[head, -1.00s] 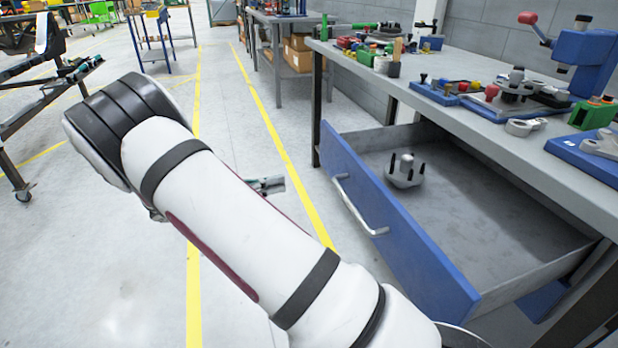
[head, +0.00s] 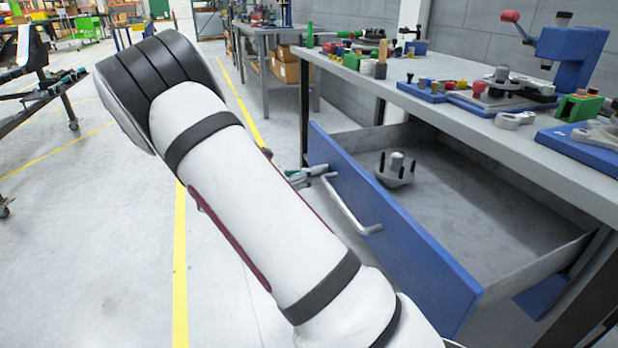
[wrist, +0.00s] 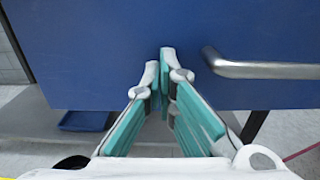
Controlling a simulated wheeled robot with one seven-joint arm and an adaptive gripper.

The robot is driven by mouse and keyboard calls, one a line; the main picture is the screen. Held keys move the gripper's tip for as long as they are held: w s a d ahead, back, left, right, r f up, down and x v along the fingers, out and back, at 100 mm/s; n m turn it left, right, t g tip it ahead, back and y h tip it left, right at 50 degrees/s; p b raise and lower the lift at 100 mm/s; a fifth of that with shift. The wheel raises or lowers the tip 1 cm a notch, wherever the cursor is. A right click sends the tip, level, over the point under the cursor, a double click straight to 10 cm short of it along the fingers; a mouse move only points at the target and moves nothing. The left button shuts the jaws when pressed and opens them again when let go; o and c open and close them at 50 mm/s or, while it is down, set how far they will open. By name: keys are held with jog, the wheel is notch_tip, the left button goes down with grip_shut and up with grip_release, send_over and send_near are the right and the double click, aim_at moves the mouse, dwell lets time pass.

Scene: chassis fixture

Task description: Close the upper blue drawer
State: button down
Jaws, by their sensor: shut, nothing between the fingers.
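The upper blue drawer (head: 405,240) is pulled well out from under the workbench. A metal part with black pins (head: 396,170) stands inside it. The drawer's silver handle (head: 350,208) is on its front; in the wrist view the handle (wrist: 265,70) lies to the right of my fingers. My gripper (wrist: 160,75) is shut and empty, its teal fingertips together in front of the blue drawer face. I cannot tell whether they touch it. In the head view my gripper (head: 318,173) shows partly behind my arm, near the handle's far end.
The grey workbench top (head: 455,110) above the drawer holds fixtures, a blue press (head: 575,55) and small parts. Another blue drawer edge (head: 543,297) shows below. Free floor with yellow lines lies left of the drawer. A dark rack stands at the far left.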

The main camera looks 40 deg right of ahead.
aim_at(375, 176)
jog(key=shift+d, duration=0.1)
jog(key=p+x, duration=0.8)
jog(key=x, duration=2.2)
jog(key=shift+s+d+f, duration=0.1)
jog(key=shift+s+d, duration=0.05)
jog(key=shift+d, duration=0.2)
jog(key=shift+a, duration=0.4)
jog(key=p+v, duration=0.2)
jog(key=v, duration=1.1)
jog(key=shift+a+p, duration=0.25)
jog(key=shift+p, duration=0.1)
